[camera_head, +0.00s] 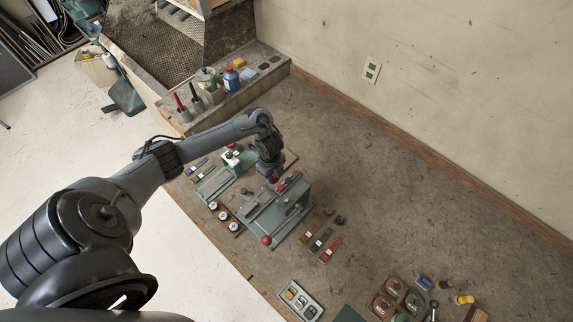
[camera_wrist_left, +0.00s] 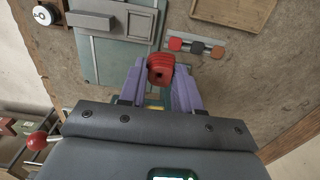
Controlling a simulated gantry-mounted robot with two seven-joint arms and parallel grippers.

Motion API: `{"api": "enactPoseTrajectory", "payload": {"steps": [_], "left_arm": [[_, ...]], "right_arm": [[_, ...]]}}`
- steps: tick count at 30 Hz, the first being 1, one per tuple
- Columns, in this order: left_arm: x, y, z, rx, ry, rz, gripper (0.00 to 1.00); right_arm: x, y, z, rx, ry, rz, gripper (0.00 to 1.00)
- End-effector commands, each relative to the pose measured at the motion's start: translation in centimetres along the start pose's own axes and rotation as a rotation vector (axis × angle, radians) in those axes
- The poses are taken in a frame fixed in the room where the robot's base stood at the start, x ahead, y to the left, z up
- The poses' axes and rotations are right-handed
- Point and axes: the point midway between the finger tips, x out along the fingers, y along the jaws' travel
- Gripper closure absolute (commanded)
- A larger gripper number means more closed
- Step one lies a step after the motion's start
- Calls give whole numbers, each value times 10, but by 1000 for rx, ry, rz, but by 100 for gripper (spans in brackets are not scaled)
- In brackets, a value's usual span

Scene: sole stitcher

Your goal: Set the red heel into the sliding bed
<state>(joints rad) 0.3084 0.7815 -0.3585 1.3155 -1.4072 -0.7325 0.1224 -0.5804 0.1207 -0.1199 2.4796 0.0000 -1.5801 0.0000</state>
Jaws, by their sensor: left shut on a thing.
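My left gripper (camera_head: 270,174) is shut on the red heel (camera_wrist_left: 160,70). The heel sits between the purple fingertips (camera_wrist_left: 160,85) in the left wrist view. In the head view only a small bit of red shows under the gripper, just behind the green stitcher (camera_head: 292,203). The stitcher has a grey sliding bed (camera_head: 262,205) on its left part and a red ball knob at its front. In the wrist view, part of a green machine (camera_wrist_left: 95,62) lies beyond the fingers. Whether the heel touches anything below is unclear. My right gripper is not in view.
A second green device (camera_head: 222,178) stands left of the stitcher. A board with white round pieces (camera_head: 224,216) lies in front, and small coloured strips (camera_head: 321,239) lie to the right.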

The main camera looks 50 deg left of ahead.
Motion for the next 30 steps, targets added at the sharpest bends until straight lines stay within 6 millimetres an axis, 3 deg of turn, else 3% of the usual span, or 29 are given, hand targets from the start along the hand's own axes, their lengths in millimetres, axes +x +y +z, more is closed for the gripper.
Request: {"api": "enactPoseTrajectory", "payload": {"steps": [3,9,30], "left_arm": [[10,21,7,-2,-2,2,97],[20,38,11,-2,1,-1,97],[53,42,10,-4,2,-3,97]], "right_arm": [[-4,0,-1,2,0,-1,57],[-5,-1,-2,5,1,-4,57],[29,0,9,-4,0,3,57]]}}
